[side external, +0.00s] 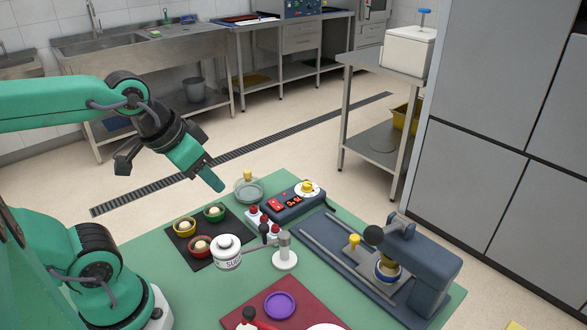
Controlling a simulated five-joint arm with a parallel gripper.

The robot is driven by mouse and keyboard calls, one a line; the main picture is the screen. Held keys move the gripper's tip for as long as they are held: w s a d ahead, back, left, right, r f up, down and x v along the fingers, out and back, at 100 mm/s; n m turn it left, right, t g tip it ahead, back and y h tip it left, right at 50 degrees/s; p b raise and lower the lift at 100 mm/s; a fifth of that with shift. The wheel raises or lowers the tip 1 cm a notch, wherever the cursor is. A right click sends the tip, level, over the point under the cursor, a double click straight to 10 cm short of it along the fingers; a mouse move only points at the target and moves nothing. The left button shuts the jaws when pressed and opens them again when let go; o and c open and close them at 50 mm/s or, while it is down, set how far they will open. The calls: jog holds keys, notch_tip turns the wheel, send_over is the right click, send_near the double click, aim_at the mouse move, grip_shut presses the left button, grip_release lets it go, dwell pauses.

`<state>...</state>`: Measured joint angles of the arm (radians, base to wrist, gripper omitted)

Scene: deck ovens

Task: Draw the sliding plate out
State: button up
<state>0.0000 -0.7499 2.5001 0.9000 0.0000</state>
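The sliding plate appears to be part of a dark slide unit (330,247) with two pale rails at the right of the green table. A yellow knob (354,241) stands upright on it, just left of a blue-grey press frame (428,264). A round yellow-and-blue piece (387,271) sits partly hidden under the frame. A dark ball (373,235) is at the frame's left side. My gripper (216,186) is up in the air, left of and well apart from the knob, pointing down to the right. I see nothing held; whether its fingers are apart cannot be told.
A white jar (227,252) and a small post (285,251) stand left of the slide unit. Small bowls (214,211) rest on a dark mat. A purple disc (280,305) lies in front.

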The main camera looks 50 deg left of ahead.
jog(key=shift+o, duration=1)
jog(key=m+g, duration=0.4)
jog(key=g, duration=0.2)
send_over(355, 237)
jog(key=f, duration=1.1)
jog(key=shift+s+a+f, duration=0.15)
jog(key=shift+a+f, duration=0.05)
jog(key=shift+f, duration=0.2)
jog(key=shift+d+f+m, duration=0.2)
jog(key=shift+f+m, duration=0.1)
jog(key=shift+f, duration=0.05)
jog(key=shift+f, duration=0.1)
jog(key=shift+f, duration=3.8)
